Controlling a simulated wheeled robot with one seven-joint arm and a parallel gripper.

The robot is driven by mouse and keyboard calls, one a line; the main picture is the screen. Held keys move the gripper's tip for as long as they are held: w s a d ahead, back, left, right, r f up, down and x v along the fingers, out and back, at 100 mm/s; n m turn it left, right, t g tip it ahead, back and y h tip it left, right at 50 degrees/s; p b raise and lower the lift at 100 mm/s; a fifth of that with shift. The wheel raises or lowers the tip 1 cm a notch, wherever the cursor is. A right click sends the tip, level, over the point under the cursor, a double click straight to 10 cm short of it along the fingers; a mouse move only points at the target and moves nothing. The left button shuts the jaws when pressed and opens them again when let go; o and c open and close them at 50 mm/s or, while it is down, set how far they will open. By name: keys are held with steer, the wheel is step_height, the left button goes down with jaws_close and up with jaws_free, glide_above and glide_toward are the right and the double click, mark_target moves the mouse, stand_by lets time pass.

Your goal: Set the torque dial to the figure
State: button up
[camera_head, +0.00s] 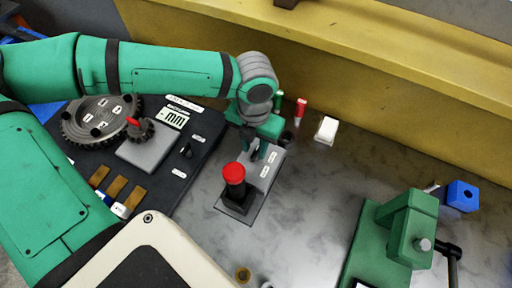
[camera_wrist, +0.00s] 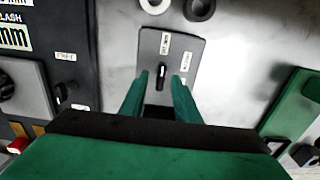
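My gripper (camera_head: 256,151) points down over a grey plate (camera_head: 263,181) with white labels. In the wrist view its two green fingers (camera_wrist: 160,77) are apart, on either side of a small black knob (camera_wrist: 162,76) on that plate (camera_wrist: 150,46). No contact with the knob shows, and its height below the fingertips is hard to judge. The labels are too small to read, so I cannot confirm this is the torque dial. In the head view my gripper hides the knob. A second black knob (camera_head: 187,150) stands on the dark board to the left.
The dark board (camera_head: 205,158) bears a gear (camera_head: 85,130) and a "mm" card (camera_head: 173,117). A green vise-like fixture (camera_head: 400,235) stands right. The bench between is mostly clear.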

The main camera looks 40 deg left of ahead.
mark_target(257, 152)
step_height(257, 152, up, 10)
steer(key=shift+d+f, duration=0.15)
steer(key=shift+f, duration=0.1)
steer(key=shift+w, duration=0.2)
stand_by(0.4)
